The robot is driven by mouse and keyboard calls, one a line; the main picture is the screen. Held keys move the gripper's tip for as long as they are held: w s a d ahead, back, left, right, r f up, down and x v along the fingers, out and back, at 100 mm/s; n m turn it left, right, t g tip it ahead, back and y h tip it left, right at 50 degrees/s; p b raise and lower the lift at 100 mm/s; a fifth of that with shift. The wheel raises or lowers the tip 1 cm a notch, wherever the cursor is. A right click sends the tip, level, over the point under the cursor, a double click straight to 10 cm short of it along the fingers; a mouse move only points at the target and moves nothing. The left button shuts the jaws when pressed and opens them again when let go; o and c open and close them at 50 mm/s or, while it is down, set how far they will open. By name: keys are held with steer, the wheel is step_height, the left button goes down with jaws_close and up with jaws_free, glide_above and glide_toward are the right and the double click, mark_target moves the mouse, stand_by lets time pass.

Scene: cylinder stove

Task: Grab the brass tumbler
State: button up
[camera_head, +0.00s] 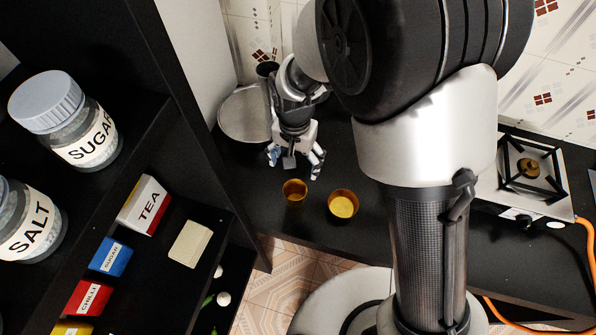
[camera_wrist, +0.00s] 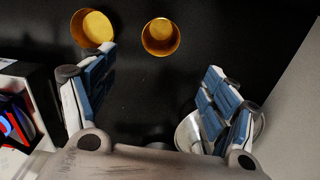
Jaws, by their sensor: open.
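Two round brass-coloured cups stand on the black counter. In the head view one cup (camera_head: 294,191) is smaller and the other cup (camera_head: 343,204) is wider and to its right. The wrist view shows two gold cups, one at top left (camera_wrist: 92,30) and one near top centre (camera_wrist: 160,37). I cannot tell for sure which is the tumbler. My gripper (camera_head: 296,160) is open and empty, just behind the smaller cup in the head view. In the wrist view my open fingers (camera_wrist: 155,82) have bare counter between them, with both cups beyond the fingertips.
A large metal pan (camera_head: 243,112) stands behind my gripper at the left. A black shelf with labelled jars (camera_head: 88,140) and boxes (camera_head: 146,205) fills the left side. A gas stove (camera_head: 525,175) with an orange hose is at the right. Tiled wall lies behind.

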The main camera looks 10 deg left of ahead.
steer(key=b, duration=0.2)
glide_above(295, 190)
steer(key=s, duration=0.2)
steer(key=f, duration=1.1)
steer(key=shift+d, duration=0.4)
steer(key=shift+s+a+f+b, duration=0.1)
steer(key=shift+f+b, duration=0.15)
steer(key=shift+f, duration=0.65)
steer(key=shift+s+d+f+b, duration=0.1)
steer(key=shift+f+b, duration=0.15)
steer(key=shift+f, duration=0.65)
steer(key=shift+s+a+f+b, duration=0.1)
steer(key=shift+f+b, duration=0.15)
steer(key=shift+f, duration=0.65)
steer(key=shift+r, duration=0.1)
steer(key=c, duration=1.2)
